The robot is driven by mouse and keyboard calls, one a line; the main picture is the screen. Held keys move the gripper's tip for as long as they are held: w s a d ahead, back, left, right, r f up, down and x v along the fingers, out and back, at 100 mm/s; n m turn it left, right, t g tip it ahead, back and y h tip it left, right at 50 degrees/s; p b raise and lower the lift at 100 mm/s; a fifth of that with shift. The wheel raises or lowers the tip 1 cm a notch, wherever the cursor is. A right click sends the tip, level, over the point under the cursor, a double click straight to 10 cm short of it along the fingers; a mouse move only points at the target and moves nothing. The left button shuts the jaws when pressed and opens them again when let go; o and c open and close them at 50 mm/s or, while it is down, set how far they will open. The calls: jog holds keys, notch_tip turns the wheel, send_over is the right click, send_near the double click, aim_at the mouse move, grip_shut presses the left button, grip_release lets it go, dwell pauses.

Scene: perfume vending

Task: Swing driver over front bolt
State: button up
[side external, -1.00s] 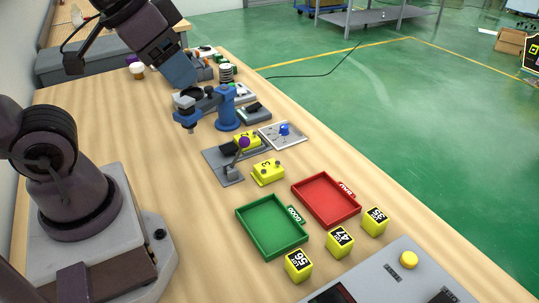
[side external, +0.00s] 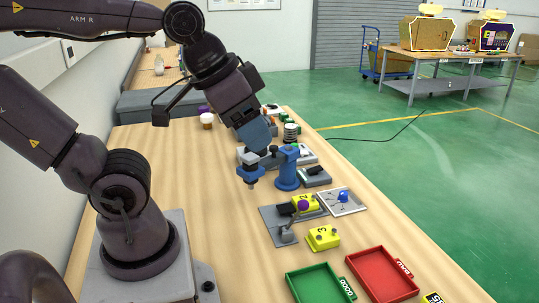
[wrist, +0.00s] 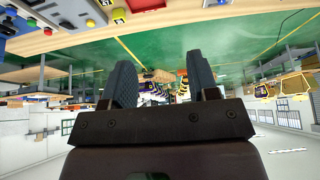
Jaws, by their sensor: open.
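The blue swing driver (side external: 287,168) stands on its post on the wooden bench, its arm reaching left to a driver head (side external: 251,172). My gripper (side external: 262,145) is just above the driver's arm near the head; contact is unclear. In the wrist view my gripper (wrist: 161,78) has its two fingers apart with nothing seen between them. A yellow block marked 2 (side external: 307,202) sits in the grey fixture (side external: 276,228), beside a purple-knobbed lever (side external: 303,206). The head is left of this block, not over it. The block's bolts are too small to tell.
A yellow block marked 3 (side external: 323,237) stands in front of the fixture. Green (side external: 318,286) and red (side external: 381,274) trays lie nearer the camera. A white plate with a blue part (side external: 343,199) is to the right. The bench left of the fixture is clear.

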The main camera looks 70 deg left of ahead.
dwell(0.5)
jog(key=n+g, duration=0.6)
jog(key=n, duration=2.1)
send_over(274, 146)
notch_tip(274, 146, down, 9)
notch_tip(274, 146, down, 12)
jog(key=shift+s+d, duration=0.1)
